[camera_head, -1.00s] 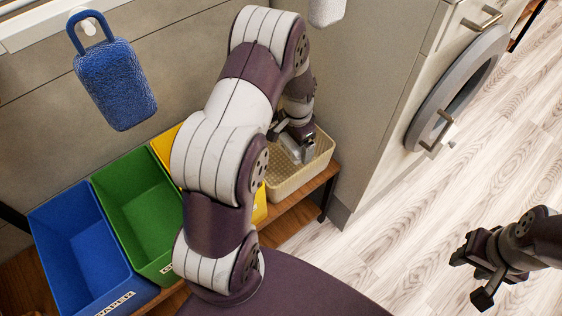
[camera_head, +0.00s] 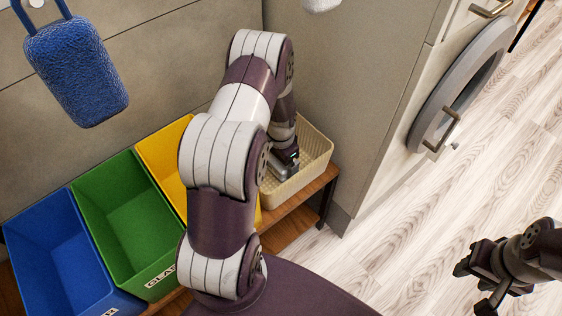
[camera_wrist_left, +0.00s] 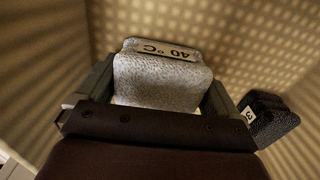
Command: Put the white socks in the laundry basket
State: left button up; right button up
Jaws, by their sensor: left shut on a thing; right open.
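The cream woven laundry basket (camera_head: 318,150) stands on the wooden bench in the head view. My left gripper (camera_head: 281,172) reaches down inside it. In the left wrist view, it is shut on the white socks (camera_wrist_left: 160,80), a pale speckled bundle with a "40 °C" label, between both fingers. The basket's lit, patterned inside (camera_wrist_left: 250,45) surrounds them. A black bundle with a white label (camera_wrist_left: 268,120) lies in the basket to the right of the fingers. My right gripper (camera_head: 484,282) is open and empty over the floor.
Blue (camera_head: 50,240), green (camera_head: 115,200) and yellow (camera_head: 160,152) bins stand left of the basket. A cabinet with a round-door washer (camera_head: 460,85) is at right. A blue fuzzy thing (camera_head: 75,75) hangs on the wall. The floor at right is clear.

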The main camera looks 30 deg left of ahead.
pick_arm(q)
jog(key=o, duration=0.7)
jog(key=shift+f, duration=0.1)
notch_tip(320, 180, up, 12)
jog(key=p, duration=0.4)
jog(key=shift+r, duration=0.2)
